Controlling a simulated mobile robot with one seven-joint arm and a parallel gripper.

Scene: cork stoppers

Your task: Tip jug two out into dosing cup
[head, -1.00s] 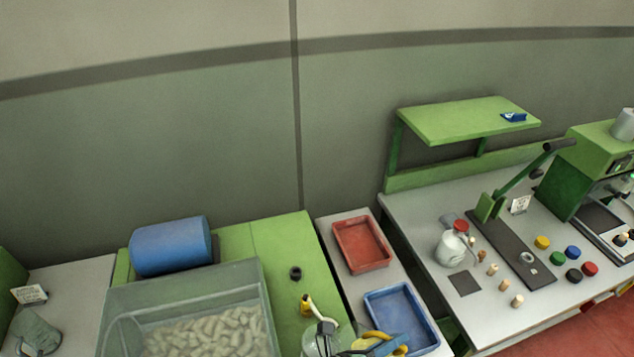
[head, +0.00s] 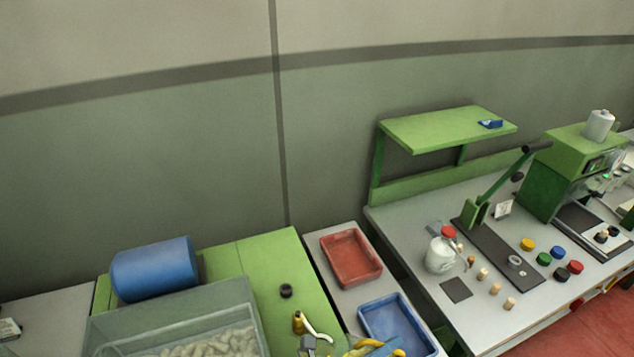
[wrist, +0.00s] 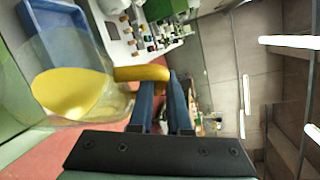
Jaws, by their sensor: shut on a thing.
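In the wrist view a clear jug (wrist: 105,102) with yellow liquid (wrist: 70,92) inside hangs at my gripper (wrist: 172,76). The blue fingers are shut on its yellow handle (wrist: 148,73). The wrist picture is rolled, so I cannot tell how far the jug is tilted. In the head view a yellow piece (head: 392,346) shows at the bottom edge in front of the blue tray; it looks like part of the held jug, and the rest is cut off. I cannot make out which thing is the dosing cup. No number on the jug is readable.
A blue tray (head: 428,344) and a red tray (head: 327,244) lie on the grey middle bench. A clear bin (head: 105,334) of corks and a blue drum (head: 155,269) stand left. A white pot (head: 438,257), several corks and a lever press (head: 478,212) occupy the right bench.

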